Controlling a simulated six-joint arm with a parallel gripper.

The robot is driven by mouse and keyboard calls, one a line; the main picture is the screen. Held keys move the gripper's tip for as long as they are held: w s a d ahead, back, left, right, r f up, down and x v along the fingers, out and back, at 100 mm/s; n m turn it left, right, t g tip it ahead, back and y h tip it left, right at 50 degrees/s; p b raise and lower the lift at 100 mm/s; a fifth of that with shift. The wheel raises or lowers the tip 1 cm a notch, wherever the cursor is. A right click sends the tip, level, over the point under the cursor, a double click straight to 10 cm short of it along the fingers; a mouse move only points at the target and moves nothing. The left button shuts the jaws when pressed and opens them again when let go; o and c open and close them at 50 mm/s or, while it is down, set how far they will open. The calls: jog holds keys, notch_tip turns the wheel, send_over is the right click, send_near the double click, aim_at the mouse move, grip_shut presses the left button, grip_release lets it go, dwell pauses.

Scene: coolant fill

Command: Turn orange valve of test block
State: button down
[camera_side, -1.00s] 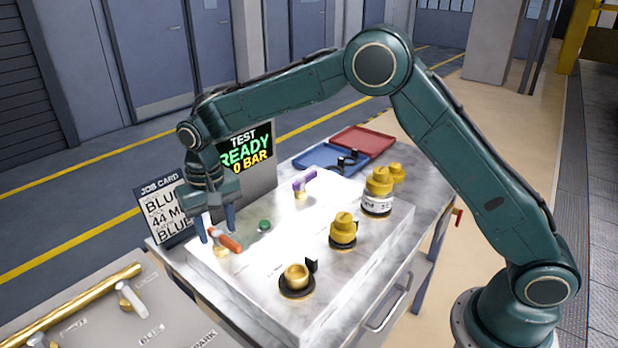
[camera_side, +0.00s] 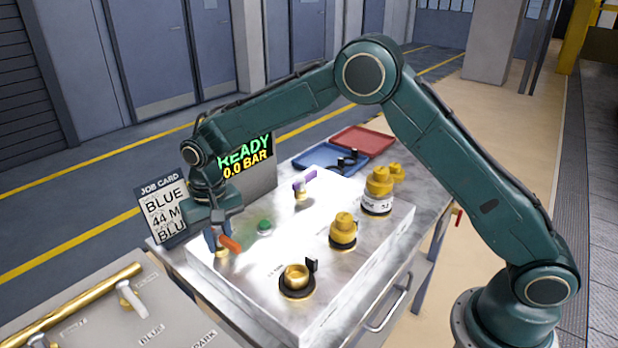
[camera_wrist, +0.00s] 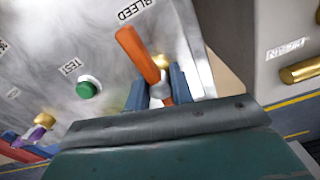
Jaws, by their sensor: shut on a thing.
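The orange valve handle (camera_side: 230,243) is at the left corner of the pale test block (camera_side: 345,270). In the wrist view the orange handle (camera_wrist: 138,55) runs between my fingers, beside a "BLEED" label (camera_wrist: 133,10). My gripper (camera_side: 217,240) is down at the valve, with its blue fingers on either side of the handle, shut on it. In the wrist view my gripper (camera_wrist: 158,90) shows a finger at each side of the handle. The valve's brass base is mostly hidden by the fingers.
A green button (camera_side: 264,227) and a purple valve handle (camera_side: 304,180) are on the block. Brass fittings (camera_side: 343,228) stand to the right. The display (camera_side: 245,155) reads READY, 0.0 BAR. A job card (camera_side: 163,207) stands behind my gripper. Blue and red trays (camera_side: 362,139) lie at the back.

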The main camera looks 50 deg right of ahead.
jog(key=shift+n, duration=0.5)
jog(key=n, duration=0.3)
jog(key=shift+n, duration=0.3)
jog(key=n, duration=0.4)
jog(key=shift+n, duration=0.3)
jog(key=n, duration=0.4)
jog(key=shift+n, duration=2.2)
jog(key=c, duration=1.2)
grip_release()
jog(key=shift+r, duration=0.15)
